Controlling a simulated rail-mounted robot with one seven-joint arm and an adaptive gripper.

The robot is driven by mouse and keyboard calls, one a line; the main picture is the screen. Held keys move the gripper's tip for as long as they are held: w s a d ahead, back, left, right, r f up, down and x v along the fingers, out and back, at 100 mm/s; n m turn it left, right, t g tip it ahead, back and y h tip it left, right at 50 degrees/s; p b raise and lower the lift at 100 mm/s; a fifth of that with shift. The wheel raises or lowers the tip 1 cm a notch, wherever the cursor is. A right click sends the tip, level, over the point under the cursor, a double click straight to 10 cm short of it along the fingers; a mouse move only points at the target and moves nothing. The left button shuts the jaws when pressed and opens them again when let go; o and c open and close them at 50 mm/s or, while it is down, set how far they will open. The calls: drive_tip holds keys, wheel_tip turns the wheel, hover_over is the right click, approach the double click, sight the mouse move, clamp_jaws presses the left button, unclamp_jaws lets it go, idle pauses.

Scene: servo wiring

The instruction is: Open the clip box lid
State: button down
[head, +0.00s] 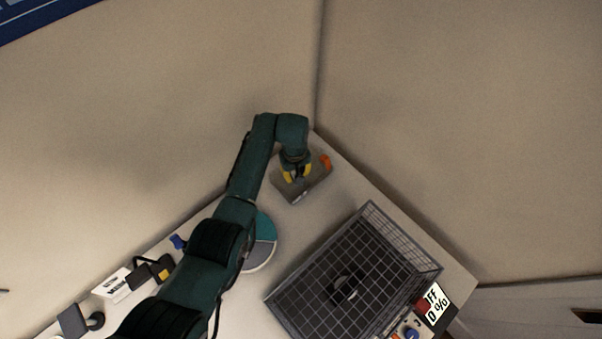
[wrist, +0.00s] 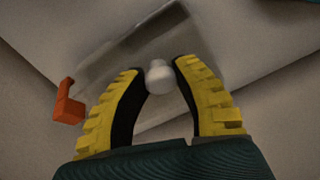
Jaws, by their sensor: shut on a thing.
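The clip box (head: 287,190) is a small grey box near the table's far corner in the head view. An orange clip (head: 325,162) sits at its right side; the clip also shows at the left in the wrist view (wrist: 68,104). A pale round knob (wrist: 159,77) stands on the grey lid (wrist: 100,72) in the wrist view. My gripper (head: 297,174), with yellow-backed fingers, is over the box and shut on the knob, which sits between the fingertips. The fingers and arm hide part of the lid. I cannot tell whether the lid is raised.
A dark wire basket (head: 372,212) with a small dark object inside stands at the right. A round teal and white disc (head: 263,250) lies partly under my arm. Walls meet just behind the box. Small dark devices (head: 73,321) lie lower left.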

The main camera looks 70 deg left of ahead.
drive_tip(key=a, duration=0.1)
drive_tip(key=s+a+r, duration=0.1)
drive_tip(key=a+r+p, duration=0.1)
drive_tip(key=shift+s+a+r, duration=0.15)
drive_tip(key=shift+s+r, duration=0.1)
drive_tip(key=shift+s, duration=0.05)
drive_tip(key=shift+s+a+r+b, duration=0.15)
drive_tip(key=shift+s+a+b, duration=0.2)
drive_tip(key=shift+a, duration=0.45)
drive_tip(key=shift+s+a+r+b, duration=0.2)
drive_tip(key=shift+s+a, duration=0.2)
drive_tip(key=shift+a, duration=0.4)
drive_tip(key=shift+s+a+r+b, duration=0.15)
drive_tip(key=shift+s+a+b, duration=0.2)
drive_tip(key=shift+a, duration=0.55)
drive_tip(key=c, duration=0.8)
unclamp_jaws()
drive_tip(key=shift+s, duration=0.3)
drive_tip(key=shift+w, duration=0.15)
wheel_tip(320, 180, up, 12)
